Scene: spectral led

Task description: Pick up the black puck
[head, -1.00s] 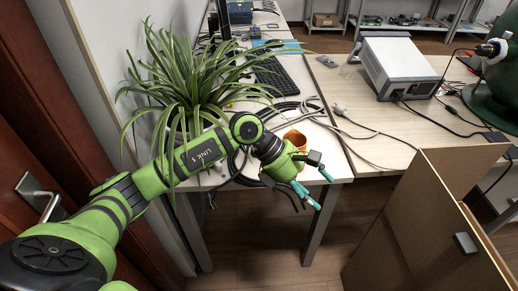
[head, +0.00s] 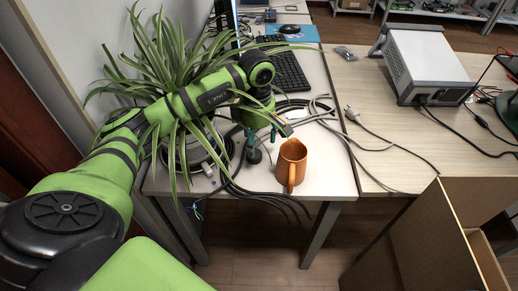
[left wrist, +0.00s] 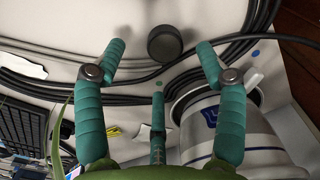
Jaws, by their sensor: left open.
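The black puck (head: 255,157) is a small dark round piece on the white table near its front edge, left of the orange mug. In the left wrist view the puck (left wrist: 165,42) lies just ahead of the fingertips, roughly centred between them. My left gripper (head: 262,138) points down over the table close to the puck. Its teal fingers are spread and empty, also in the left wrist view (left wrist: 160,52). Whether a finger touches the puck cannot be told. My right gripper is not in view.
The orange mug (head: 291,165) stands just right of the puck. Black cables (head: 262,194) loop around the puck and over the table edge. The potted plant (head: 165,75) hangs leaves over my left arm. A keyboard (head: 284,68) lies behind. A cardboard box (head: 425,235) stands at front right.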

